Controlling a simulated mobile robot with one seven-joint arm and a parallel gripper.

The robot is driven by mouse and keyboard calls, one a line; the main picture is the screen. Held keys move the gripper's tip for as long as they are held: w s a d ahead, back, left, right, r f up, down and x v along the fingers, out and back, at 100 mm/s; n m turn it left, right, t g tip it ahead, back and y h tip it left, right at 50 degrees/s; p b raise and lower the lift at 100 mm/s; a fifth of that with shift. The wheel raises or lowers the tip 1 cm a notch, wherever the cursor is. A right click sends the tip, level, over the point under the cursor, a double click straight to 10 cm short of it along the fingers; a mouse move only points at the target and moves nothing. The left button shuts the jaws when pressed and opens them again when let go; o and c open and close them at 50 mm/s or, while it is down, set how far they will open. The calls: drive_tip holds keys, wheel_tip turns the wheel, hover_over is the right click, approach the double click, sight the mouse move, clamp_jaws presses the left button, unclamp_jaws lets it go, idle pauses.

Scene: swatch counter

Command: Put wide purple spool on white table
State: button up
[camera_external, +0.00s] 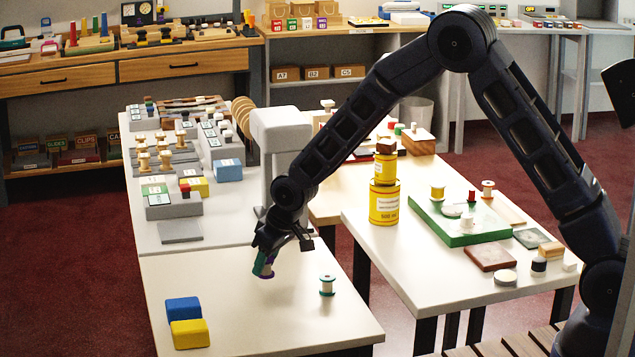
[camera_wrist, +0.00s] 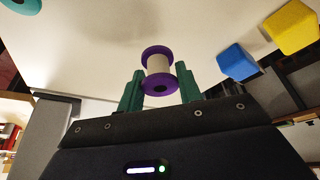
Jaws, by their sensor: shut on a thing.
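The wide purple spool (camera_wrist: 158,63) has purple flanges and a pale core. In the wrist view it sits between the two green fingers of my gripper (camera_wrist: 159,80), which are shut on it. In the external view my gripper (camera_external: 264,260) points down over the near white table (camera_external: 240,312), and only a little purple of the spool shows beside the fingers. The spool looks tilted and close above the tabletop; I cannot tell the exact gap.
A teal-rimmed spool (camera_external: 327,285) stands to the right of my gripper. A blue block (camera_external: 183,309) and a yellow block (camera_external: 190,334) lie at the table's front left. The tabletop between them is clear. Yellow cans (camera_external: 384,208) stand on another table behind right.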

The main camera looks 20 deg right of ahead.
wheel_tip(320, 180, up, 11)
drive_tip(key=w+d+f+m+h, duration=0.1)
drive_tip(key=w+d+m, duration=0.1)
drive_tip(key=w+d, duration=0.5)
drive_tip(key=w+d+m+t, duration=0.15)
drive_tip(key=w+d, duration=0.25)
drive_tip(key=d, duration=0.8)
drive_tip(key=w+d+f+m+g+h, duration=0.1)
drive_tip(key=w+d+m, duration=0.3)
drive_tip(key=d, duration=0.5)
drive_tip(key=w+d+m+h, duration=0.1)
drive_tip(key=d, duration=0.8)
drive_tip(key=w+d+f+m, duration=0.1)
drive_tip(key=d+m, duration=0.1)
drive_tip(key=d, duration=0.8)
drive_tip(key=w+d+f+m+h, duration=0.1)
drive_tip(key=w+d+m, duration=0.1)
drive_tip(key=d, duration=0.8)
drive_tip(key=shift+f+t+h, duration=0.1)
drive_tip(key=shift+t+h, duration=0.2)
drive_tip(key=shift+t, duration=0.05)
